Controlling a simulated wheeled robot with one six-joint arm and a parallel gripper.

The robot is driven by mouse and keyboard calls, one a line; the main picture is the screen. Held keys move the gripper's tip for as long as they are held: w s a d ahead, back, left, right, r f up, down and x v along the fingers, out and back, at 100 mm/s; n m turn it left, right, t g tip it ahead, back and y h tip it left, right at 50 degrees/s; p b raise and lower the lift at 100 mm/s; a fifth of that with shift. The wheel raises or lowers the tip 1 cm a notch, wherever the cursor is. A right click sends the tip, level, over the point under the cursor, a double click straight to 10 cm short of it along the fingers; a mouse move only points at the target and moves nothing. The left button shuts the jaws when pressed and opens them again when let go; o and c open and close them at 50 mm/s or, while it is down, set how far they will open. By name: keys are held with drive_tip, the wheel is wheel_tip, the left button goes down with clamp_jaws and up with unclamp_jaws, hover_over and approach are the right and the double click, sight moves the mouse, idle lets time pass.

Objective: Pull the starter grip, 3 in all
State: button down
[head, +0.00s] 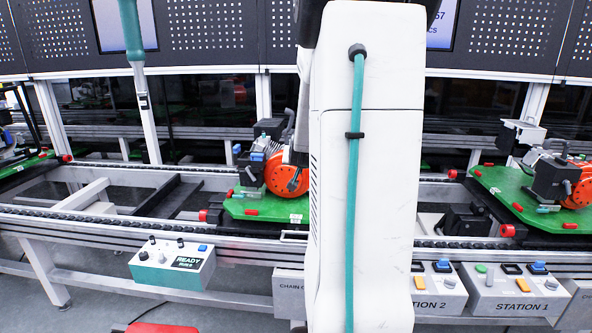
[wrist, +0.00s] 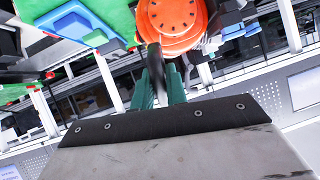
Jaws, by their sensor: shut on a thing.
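An engine with a round orange starter cover (head: 277,174) sits on a green pallet (head: 262,208) on the conveyor, just left of my arm. In the wrist view the orange cover (wrist: 172,18) is at the top centre. My gripper (wrist: 161,76), with green fingers, is shut on the dark starter grip (wrist: 154,56), close below the cover. The grip overlaps the cover's edge in this view; I cannot tell how far it stands off it. In the head view my white arm hides most of the gripper and the engine's right side.
A second engine (head: 560,180) stands on a green pallet (head: 510,196) at the right. Another pallet (head: 22,170) is at the far left. A control box labelled READY (head: 172,264) and station button boxes (head: 515,290) line the front of the conveyor.

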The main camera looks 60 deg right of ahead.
drive_tip(key=x, duration=1.4)
drive_tip(key=shift+d, duration=0.15)
drive_tip(key=shift+c, duration=2)
unclamp_jaws()
drive_tip(key=v, duration=0.9)
